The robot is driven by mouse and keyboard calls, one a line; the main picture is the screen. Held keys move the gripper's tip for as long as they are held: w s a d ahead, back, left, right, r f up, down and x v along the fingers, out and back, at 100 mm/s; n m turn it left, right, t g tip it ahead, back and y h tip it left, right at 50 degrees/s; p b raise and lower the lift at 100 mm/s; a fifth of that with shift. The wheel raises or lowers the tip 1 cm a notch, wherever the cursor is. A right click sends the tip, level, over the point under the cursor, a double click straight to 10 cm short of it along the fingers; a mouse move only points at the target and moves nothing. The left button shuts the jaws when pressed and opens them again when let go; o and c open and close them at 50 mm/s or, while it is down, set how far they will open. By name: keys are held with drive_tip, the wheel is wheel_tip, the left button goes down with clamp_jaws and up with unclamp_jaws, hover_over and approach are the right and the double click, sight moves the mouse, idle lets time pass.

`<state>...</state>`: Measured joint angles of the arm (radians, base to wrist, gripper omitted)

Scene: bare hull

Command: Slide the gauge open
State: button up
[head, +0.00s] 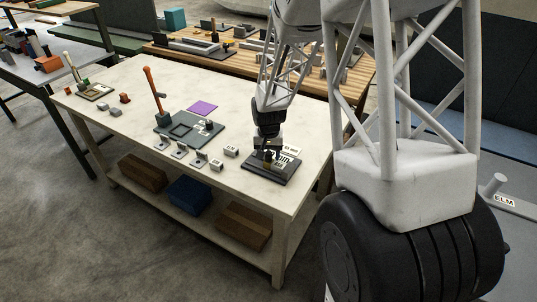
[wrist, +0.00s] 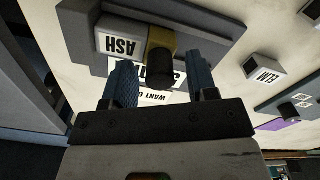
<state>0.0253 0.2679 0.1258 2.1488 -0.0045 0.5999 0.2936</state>
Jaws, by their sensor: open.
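The gauge (head: 283,176) is a dark base on the near right part of the white table, with white labels on it. In the wrist view it has a grey block (wrist: 108,43) labelled ASH beside a yellow piece (wrist: 161,37) with a dark round knob (wrist: 160,70). My gripper (head: 267,150) points down over the gauge. In the wrist view its two blue-grey fingers (wrist: 164,84) are apart, one on each side of the knob, with visible space between. I cannot tell whether either finger touches it. The fingers partly hide the gauge's lettering.
A grey block labelled ELM (wrist: 265,70) lies beside the gauge. Several small labelled blocks (head: 217,165) stand left of it. A dark plate (head: 190,128), an orange-handled lever (head: 154,88) and a purple square (head: 203,107) lie further left. The table's front edge is clear.

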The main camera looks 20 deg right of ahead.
drive_tip(key=shift+f, duration=0.15)
clamp_jaws()
drive_tip(key=shift+w+a, duration=1.5)
drive_tip(key=shift+w, duration=0.05)
unclamp_jaws()
